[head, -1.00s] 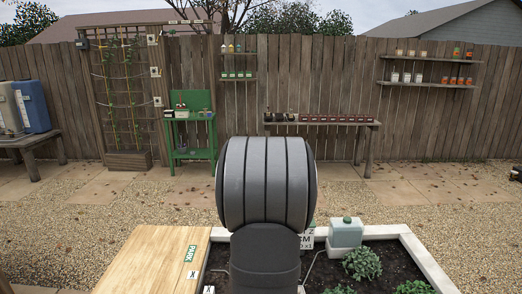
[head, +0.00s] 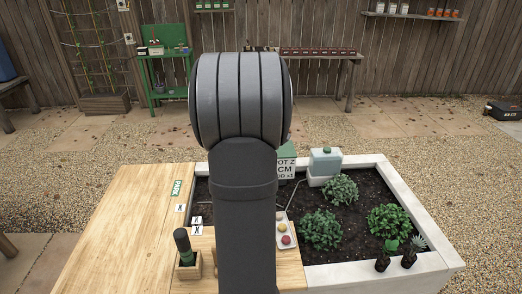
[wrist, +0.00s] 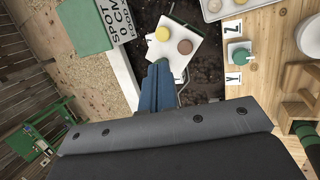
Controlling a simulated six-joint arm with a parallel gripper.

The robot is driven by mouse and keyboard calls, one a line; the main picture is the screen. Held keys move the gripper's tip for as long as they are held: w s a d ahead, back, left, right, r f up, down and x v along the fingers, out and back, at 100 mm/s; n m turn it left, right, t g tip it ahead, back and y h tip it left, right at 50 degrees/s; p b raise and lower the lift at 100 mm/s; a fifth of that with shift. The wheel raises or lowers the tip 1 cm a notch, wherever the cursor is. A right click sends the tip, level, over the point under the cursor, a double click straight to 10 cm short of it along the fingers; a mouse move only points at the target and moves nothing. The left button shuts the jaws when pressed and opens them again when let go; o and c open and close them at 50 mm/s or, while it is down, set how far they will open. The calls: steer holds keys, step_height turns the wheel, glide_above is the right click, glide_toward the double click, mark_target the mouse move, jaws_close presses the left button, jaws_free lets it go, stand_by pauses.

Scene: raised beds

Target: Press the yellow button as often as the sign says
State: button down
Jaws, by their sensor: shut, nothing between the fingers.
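A pale button panel (head: 287,243) stands at the left side of the planting bed, with a yellow button (head: 283,228) and a red button (head: 286,240). In the wrist view the panel (wrist: 178,63) carries the yellow button (wrist: 162,34) and a brownish-red button (wrist: 185,47). My gripper (wrist: 158,68) has blue fingers, shut and empty, with tips near the panel's lower left edge; I cannot tell whether they touch it. My arm hides the gripper in the head view.
The bed has a white rim (head: 405,200) and holds several green plants (head: 320,229). A pale blue container (head: 325,162) stands at its back. The wooden table (head: 130,230) at left bears a green-handled item in a wooden holder (head: 188,268).

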steer(key=shift+w+d+f+m+t+h, duration=0.25)
steer(key=shift+w+d+f+h, duration=0.15)
steer(key=shift+w+h, duration=0.4)
steer(key=shift+w+d+f+m+t+h, duration=0.2)
steer(key=shift+w+d+f+t+h, duration=0.15)
steer(key=shift+w+h, duration=0.45)
steer(key=shift+w+d+f+m+t+h, duration=0.25)
steer(key=shift+w+f+h, duration=0.2)
steer(key=shift+w+h, duration=0.35)
steer(key=shift+f, duration=0.1)
steer(key=shift+f, duration=4.35)
steer(key=shift+f, duration=0.4)
